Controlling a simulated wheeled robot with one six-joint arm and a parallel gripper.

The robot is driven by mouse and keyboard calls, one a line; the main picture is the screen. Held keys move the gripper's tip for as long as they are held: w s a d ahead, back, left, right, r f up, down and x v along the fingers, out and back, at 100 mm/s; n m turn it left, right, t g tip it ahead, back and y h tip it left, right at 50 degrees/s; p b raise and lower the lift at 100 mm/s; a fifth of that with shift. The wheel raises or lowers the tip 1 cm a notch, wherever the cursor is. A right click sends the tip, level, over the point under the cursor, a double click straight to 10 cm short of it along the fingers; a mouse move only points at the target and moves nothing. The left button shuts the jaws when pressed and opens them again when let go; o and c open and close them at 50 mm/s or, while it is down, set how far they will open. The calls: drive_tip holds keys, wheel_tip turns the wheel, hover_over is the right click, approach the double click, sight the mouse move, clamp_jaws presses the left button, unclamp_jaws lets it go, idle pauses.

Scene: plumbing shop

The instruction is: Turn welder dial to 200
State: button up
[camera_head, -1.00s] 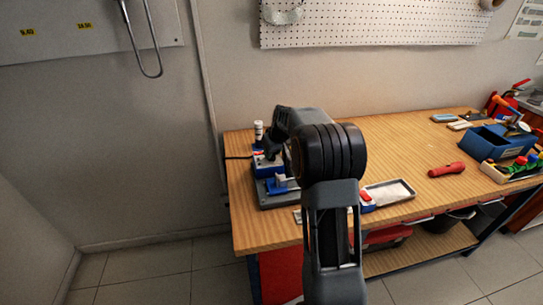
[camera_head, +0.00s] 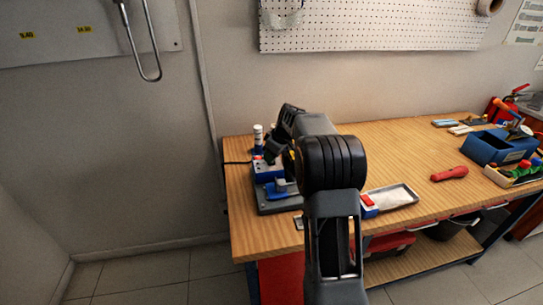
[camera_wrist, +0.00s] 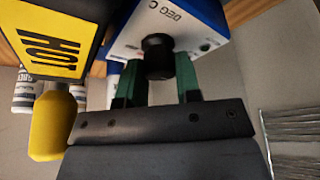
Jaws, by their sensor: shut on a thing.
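The welder is a blue and white box (camera_head: 264,173) at the left end of the workbench. In the wrist view its white face (camera_wrist: 196,22) carries "DEG C" lettering. A round black dial (camera_wrist: 157,50) sticks out of that face. My gripper (camera_wrist: 158,68) has its two green fingers on either side of the dial and is shut on it. In the head view my gripper (camera_head: 273,152) is at the welder, mostly hidden by my arm. The dial's pointer and the scale numbers cannot be read.
A yellow "HOT" sign (camera_wrist: 48,45) and a yellow rounded object (camera_wrist: 53,125) are close left of my gripper in the wrist view. A metal tray (camera_head: 392,197), a red torch-like object (camera_head: 450,173) and a blue bin (camera_head: 497,146) lie further right on the workbench (camera_head: 400,150).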

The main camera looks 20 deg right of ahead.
drive_tip(key=o, duration=0.9)
drive_tip(key=shift+r, duration=0.1)
drive_tip(key=v, duration=1.3)
drive_tip(key=shift+s+r, duration=0.2)
drive_tip(key=shift+r, duration=0.1)
